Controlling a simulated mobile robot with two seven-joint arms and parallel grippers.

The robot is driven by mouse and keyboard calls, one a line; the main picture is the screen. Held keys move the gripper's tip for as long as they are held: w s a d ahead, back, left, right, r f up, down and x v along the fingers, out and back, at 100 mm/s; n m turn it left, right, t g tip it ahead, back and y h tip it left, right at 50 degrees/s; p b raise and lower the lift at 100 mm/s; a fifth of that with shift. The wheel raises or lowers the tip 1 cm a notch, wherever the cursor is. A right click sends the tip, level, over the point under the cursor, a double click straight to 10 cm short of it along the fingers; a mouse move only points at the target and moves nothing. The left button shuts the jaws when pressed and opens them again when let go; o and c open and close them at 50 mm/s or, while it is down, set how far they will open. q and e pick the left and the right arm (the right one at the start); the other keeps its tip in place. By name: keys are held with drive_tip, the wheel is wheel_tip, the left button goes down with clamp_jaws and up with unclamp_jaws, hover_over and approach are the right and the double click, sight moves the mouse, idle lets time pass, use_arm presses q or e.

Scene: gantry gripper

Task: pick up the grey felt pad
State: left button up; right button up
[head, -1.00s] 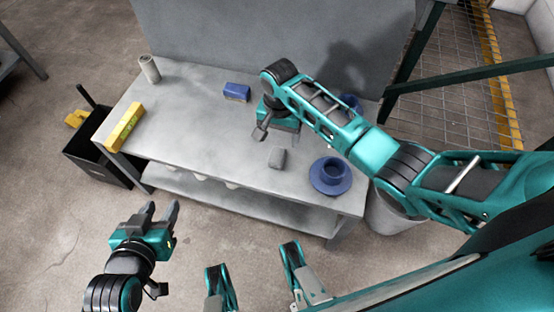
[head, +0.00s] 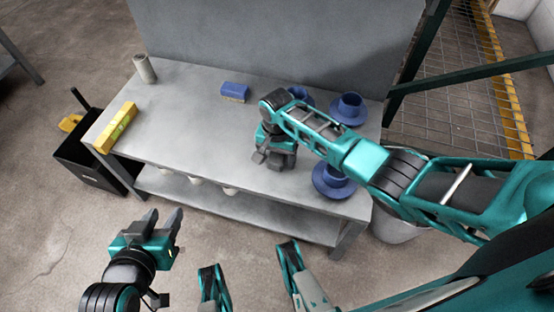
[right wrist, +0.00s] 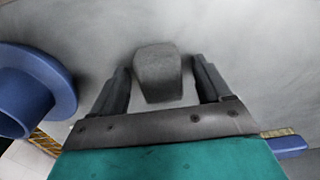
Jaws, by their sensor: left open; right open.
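The grey felt pad (right wrist: 158,72) is a small dark grey block lying on the grey bench top. In the right wrist view it sits between the two open fingers of my right gripper (right wrist: 161,80), with a visible gap on each side. In the head view my right gripper (head: 270,160) is low over the bench near its front edge and largely hides the pad. My left gripper (head: 163,220) is open and empty, in front of the bench and away from the pad.
A black bin (head: 85,160) stands left.

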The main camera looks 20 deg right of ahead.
sight(277, 155)
use_arm(q)
drive_tip(key=shift+a, duration=0.2)
use_arm(e)
drive_tip(key=c, duration=1)
drive_tip(key=shift+r, duration=0.1)
drive_tip(key=shift+c, duration=0.2)
use_arm(q)
wheel_tip(277, 155, up, 7)
drive_tip(key=a+p, duration=0.1)
drive_tip(key=p, duration=0.8)
drive_tip(key=shift+s+f+y, duration=0.15)
drive_tip(key=shift+s+y, duration=0.15)
use_arm(e)
wheel_tip(277, 155, up, 20)
